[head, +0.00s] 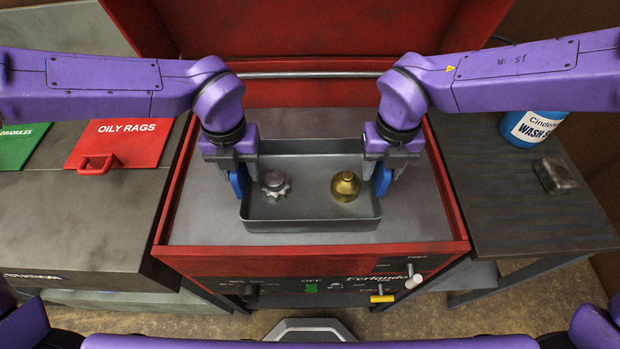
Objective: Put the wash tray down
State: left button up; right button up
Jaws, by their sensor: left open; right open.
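The grey wash tray (310,224) sits within the red-rimmed grey top of the cabinet in the middle of the head view. It looks level, and I cannot tell whether its base touches the surface. A silver gear (276,184) lies at its left and a brass bulb-shaped part (345,186) at its right. My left gripper (238,182) is open at the tray's left wall. My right gripper (383,180) is open at the right wall. The blue fingertips are beside the walls, and part of the walls is hidden behind them.
The red cabinet (162,222) has a raised lid behind and a front panel with switches. On the left bench is a red "OILY RAGS" lid (119,143) and a green lid (22,146). The right slatted shelf (500,205) holds a blue wash container (531,128) and a metal block (556,176).

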pick_arm(q)
notch_tip(320, 180, up, 12)
jog(key=shift+f, duration=0.1)
pick_arm(e)
jog(key=shift+r, duration=0.35)
notch_tip(320, 180, up, 11)
jog(key=shift+r, duration=0.15)
